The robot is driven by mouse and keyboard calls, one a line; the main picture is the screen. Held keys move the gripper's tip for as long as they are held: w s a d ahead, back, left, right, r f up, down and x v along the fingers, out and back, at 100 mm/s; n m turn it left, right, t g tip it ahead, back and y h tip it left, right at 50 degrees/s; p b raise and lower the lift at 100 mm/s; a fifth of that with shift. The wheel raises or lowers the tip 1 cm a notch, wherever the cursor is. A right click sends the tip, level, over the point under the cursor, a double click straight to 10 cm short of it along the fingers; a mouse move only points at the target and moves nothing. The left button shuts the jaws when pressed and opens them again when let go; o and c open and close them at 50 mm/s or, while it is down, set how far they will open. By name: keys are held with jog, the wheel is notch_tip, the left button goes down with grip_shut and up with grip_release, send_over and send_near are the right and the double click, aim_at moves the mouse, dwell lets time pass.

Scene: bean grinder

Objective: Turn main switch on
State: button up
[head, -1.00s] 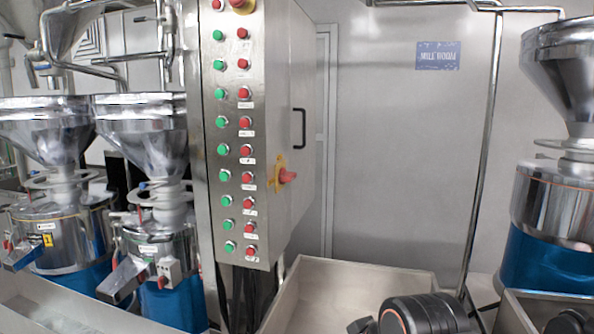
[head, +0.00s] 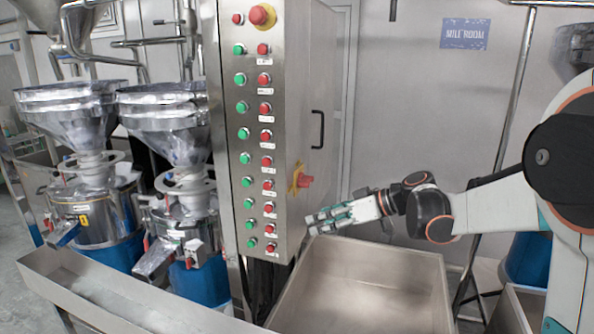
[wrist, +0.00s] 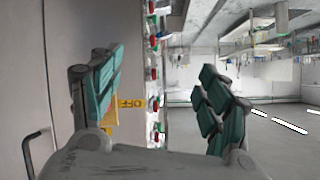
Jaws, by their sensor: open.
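The main switch (head: 305,181) is a red rotary knob on a yellow plate, on the right side wall of the steel control cabinet (head: 312,85). My gripper (head: 312,219) is open and empty, just below and right of the switch in the head view, pointing left. In the wrist view, my gripper's teal-padded fingers (wrist: 157,75) are spread apart. The yellow plate (wrist: 131,103) with the word OFF shows beside the left finger, which covers part of it. The red knob is not clear in that view. I see no contact with the switch.
Green and red buttons (head: 242,133) run down the cabinet's front, with a red emergency stop (head: 262,15) on top. A black door handle (head: 317,130) sits above the switch. A steel bin (head: 362,290) lies below my gripper. Grinders (head: 184,200) stand at left.

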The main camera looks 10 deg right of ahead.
jog(key=w+d+r+n+t+y+p, duration=0.1)
jog(key=w+d+r+n+y+p, duration=0.15)
jog(key=w+d, duration=0.35)
jog(key=n+t+y+p, duration=0.1)
jog(key=y+p, duration=0.1)
jog(key=y, duration=0.1)
send_near(312, 181)
jog(key=shift+h, duration=0.25)
jog(key=x, duration=0.9)
jog(key=shift+s+a+r, duration=0.15)
jog(key=shift+a+r, duration=0.15)
jog(key=c, duration=1.1)
